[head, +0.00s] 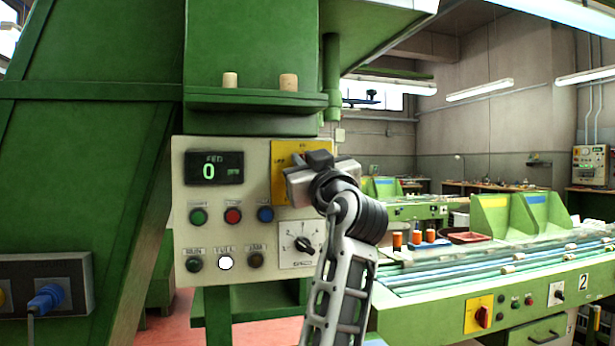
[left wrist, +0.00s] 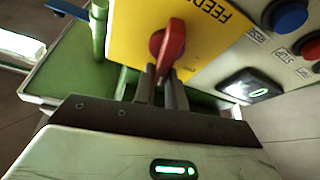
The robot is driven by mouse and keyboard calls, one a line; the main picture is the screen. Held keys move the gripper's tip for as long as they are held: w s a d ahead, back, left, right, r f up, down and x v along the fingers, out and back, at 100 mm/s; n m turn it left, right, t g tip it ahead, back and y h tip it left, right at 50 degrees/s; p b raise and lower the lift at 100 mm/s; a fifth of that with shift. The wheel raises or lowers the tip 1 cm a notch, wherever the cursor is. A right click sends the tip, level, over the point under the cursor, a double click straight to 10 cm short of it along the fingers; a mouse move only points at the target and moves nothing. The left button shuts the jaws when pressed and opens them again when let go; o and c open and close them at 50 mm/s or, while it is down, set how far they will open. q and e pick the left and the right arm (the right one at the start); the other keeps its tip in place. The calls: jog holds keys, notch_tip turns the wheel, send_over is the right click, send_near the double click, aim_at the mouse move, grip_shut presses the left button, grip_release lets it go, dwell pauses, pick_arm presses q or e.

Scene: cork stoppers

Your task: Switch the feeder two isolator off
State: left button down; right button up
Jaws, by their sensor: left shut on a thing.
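A yellow isolator plate (head: 282,183) is on the cream control panel, partly hidden behind my left gripper (head: 310,172) in the head view. The left wrist view shows the yellow plate (left wrist: 138,18) with a red rotary knob (left wrist: 172,42) and a label starting "FEED", cut off at the picture's edge. The two fingers of my left gripper (left wrist: 160,82) are shut on the red knob. The knob is hidden behind the gripper in the head view. My right gripper is not in view.
The control panel (head: 186,155) also carries a display reading 0, several push buttons and a selector dial (head: 306,245). Two corks stand on the green ledge (head: 220,98) above. At right, a conveyor marked 2 has another yellow plate with a red knob (head: 482,317).

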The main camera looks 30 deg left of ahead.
pick_arm(q)
jog(key=n+g+b, duration=0.1)
jog(key=n, duration=0.1)
jog(key=n+g+b, duration=0.1)
jog(key=n, duration=0.2)
jog(key=n+g+y+b, duration=0.1)
jog(key=n, duration=0.1)
jog(key=shift+s+a+f+n+g, duration=0.25)
jog(key=shift+s+f+n+g, duration=0.1)
jog(key=shift+n+g, duration=0.05)
jog(key=n+g, duration=0.1)
jog(key=n, duration=0.2)
jog(key=shift+s+a+f, duration=0.1)
jog(key=shift+s, duration=0.05)
jog(key=n, duration=0.1)
jog(key=n+g, duration=0.1)
jog(key=n, duration=0.1)
jog(key=shift+s+a+f+n+g+h, duration=0.1)
jog(key=shift+f+n+g+h, duration=0.05)
jog(key=shift+n+g+h, duration=0.2)
jog(key=shift+f+n+g+h+p, duration=0.25)
jog(key=shift+n+h+p, duration=0.2)
jog(key=shift+n, duration=0.6)
jog(key=shift+f+n+g+h+p, duration=0.1)
jog(key=shift+f+n+h+p, duration=0.25)
jog(key=shift+n, duration=0.65)
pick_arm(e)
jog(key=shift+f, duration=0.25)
